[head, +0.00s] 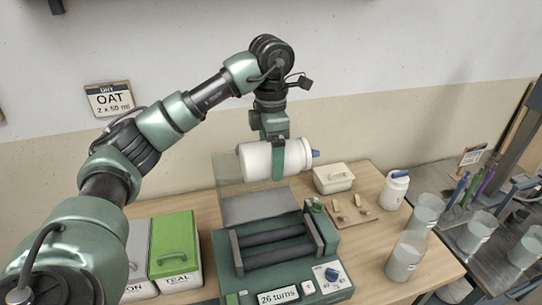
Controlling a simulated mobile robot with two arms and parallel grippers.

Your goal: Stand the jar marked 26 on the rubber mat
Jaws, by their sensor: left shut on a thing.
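My left gripper (280,160) is shut around the middle of a white jar (255,160) with a blue end at the right. The jar lies on its side in the air, above the back of the green roller machine (232,262). No number on it can be read. A second white jar (393,192) with a blue cap stands upright on the table at the right; its marking is not readable. A flat grey patch (258,207) lies behind the machine, below the held jar; I cannot tell whether it is the rubber mat. My right gripper is not in view.
The machine's plate reads "26 turns" (278,297). Grey lidded bin (136,262) and green-lidded TEAL bin (175,245) stand left. A cream box (333,178), a small board (366,217) with wooden pieces and translucent buckets (405,258) stand right. A transparent panel rises behind the machine.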

